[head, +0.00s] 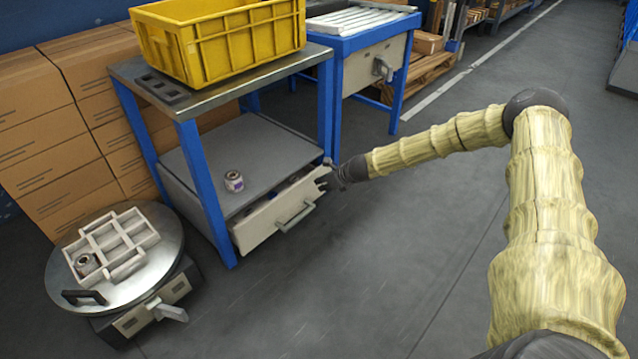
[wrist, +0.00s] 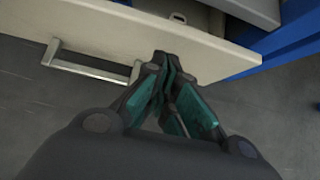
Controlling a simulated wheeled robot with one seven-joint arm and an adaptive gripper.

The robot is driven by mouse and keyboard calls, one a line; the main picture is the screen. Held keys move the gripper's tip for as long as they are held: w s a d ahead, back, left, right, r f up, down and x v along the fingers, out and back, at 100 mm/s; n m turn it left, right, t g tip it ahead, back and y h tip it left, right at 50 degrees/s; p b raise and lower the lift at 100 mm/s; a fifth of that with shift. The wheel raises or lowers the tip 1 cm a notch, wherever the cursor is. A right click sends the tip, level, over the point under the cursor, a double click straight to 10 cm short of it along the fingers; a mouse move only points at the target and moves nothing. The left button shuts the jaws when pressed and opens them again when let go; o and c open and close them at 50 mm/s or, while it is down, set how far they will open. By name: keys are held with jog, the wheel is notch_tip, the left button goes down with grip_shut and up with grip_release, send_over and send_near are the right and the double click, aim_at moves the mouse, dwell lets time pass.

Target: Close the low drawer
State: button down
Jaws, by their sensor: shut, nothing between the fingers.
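The low drawer (head: 275,219) is under the lower shelf of the blue-legged bench and stands partly open, its cream front pulled out and some small contents showing behind it. Its grey bar handle (head: 297,217) faces the aisle. In the wrist view the drawer front (wrist: 150,32) crosses the top, with the handle (wrist: 92,68) on the left. My gripper (head: 327,181) is shut and empty at the right end of the drawer front. In the wrist view its fingertips (wrist: 163,60) are at the drawer front's face; whether they touch it I cannot tell.
A yellow crate (head: 245,45) stands on the bench top (head: 215,98). A round turntable (head: 165,262) with a divided tray (head: 127,262) stands at the left. The floor in front is clear.

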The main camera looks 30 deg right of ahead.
jog(key=f+p+v, duration=0.1)
jog(key=p+v, duration=0.4)
jog(key=v, duration=0.6)
jog(key=b, duration=0.9)
send_near(297, 188)
jog(key=shift+w+a+f, duration=0.15)
jog(key=shift+w+f, duration=0.35)
jog(key=shift+f, duration=0.45)
jog(key=shift+w+a+f, duration=0.15)
jog(key=shift+w+f, duration=0.35)
jog(key=shift+f, duration=0.45)
jog(key=shift+w+a+f, duration=0.2)
jog(key=shift+w+f, duration=0.3)
jog(key=shift+f, duration=0.45)
jog(key=shift+w, duration=0.1)
jog(key=shift+w+a, duration=0.2)
jog(key=shift+w, duration=0.4)
jog(key=shift+w+a, duration=0.25)
jog(key=shift+w, duration=0.3)
